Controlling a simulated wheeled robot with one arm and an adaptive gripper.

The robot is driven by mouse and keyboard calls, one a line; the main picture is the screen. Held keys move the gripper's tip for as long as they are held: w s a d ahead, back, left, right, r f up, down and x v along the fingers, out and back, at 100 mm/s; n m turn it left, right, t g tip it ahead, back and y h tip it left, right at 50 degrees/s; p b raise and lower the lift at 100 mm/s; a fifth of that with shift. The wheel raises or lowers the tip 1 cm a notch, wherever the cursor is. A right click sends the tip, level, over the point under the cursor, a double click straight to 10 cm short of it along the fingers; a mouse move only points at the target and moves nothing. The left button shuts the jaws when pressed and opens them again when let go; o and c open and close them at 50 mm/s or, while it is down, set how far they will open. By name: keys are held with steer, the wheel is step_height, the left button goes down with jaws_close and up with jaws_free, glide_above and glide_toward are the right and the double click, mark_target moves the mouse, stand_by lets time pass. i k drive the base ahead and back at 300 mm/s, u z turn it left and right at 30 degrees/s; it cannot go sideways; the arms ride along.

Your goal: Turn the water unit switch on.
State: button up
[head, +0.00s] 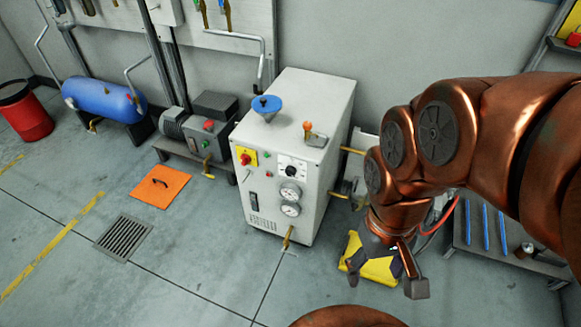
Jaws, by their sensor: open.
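A light grey cabinet unit (320,120) stands on the floor in the middle of the head view. I cannot read a label saying it is the water unit. Its front carries a red knob on a yellow plate (246,156), a black dial on a white plate (291,171), two round gauges and a small black rocker-like switch (254,198). The switch's position is too small to tell. An orange-topped lever (309,128) and a blue funnel (266,104) are on top. My gripper (385,281) is open and points down, right of the cabinet and apart from its front.
A yellow object (376,270) lies on the floor behind my gripper. A rack with blue rods (486,228) stands at right. Floor before the cabinet is clear.

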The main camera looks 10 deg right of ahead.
mark_target(245, 159)
steer(key=z, duration=0.5)
steer(key=k, duration=1.05)
steer(key=u, duration=1)
steer(key=i, duration=0.9)
steer(key=u, duration=0.9)
